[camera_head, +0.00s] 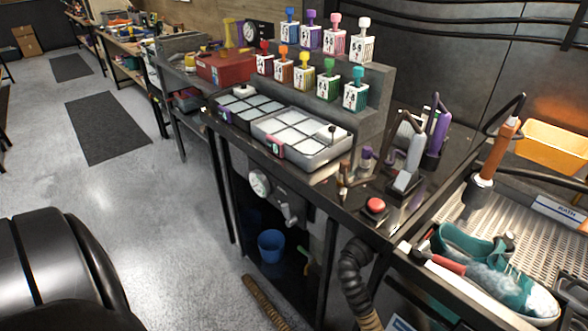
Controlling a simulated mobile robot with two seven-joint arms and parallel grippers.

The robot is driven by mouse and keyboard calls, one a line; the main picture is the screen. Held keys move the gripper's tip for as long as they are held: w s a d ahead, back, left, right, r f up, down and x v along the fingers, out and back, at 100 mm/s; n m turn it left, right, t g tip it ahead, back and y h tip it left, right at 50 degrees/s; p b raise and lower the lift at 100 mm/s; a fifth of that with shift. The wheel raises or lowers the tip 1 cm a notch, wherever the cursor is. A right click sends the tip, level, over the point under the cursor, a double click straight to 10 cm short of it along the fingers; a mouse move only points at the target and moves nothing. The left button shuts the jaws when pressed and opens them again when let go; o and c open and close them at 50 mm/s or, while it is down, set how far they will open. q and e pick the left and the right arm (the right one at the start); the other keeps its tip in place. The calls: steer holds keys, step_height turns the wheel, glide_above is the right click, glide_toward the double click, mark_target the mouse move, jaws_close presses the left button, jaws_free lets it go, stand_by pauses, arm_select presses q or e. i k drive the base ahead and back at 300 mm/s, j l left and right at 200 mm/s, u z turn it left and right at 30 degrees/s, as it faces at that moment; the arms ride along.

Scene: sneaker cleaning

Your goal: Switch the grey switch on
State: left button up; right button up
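On the dark front panel below the workbench top sit a round grey dial (259,184) and a grey lever-like handle (290,214) to its lower right. Either could be the grey switch; I cannot tell which, nor its on or off position. A red round button (375,205) sits on the front right part of the bench top. A grey-handled tool (414,152) stands behind it. Neither of my grippers is in view.
The bench holds two trays with light compartments (300,136) and bottles with coloured tops (326,85). A teal sneaker (508,285) lies in a perforated tray (520,200) at right. A black corrugated hose (353,278) hangs below the bench front. The floor (180,215) at left is mostly open.

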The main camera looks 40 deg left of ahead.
mark_target(290, 222)
steer(key=j+u, duration=0.1)
steer(key=u, duration=0.3)
steer(key=j+u, duration=0.1)
steer(key=u, duration=0.35)
steer(key=j+u, duration=0.1)
steer(key=u, duration=0.3)
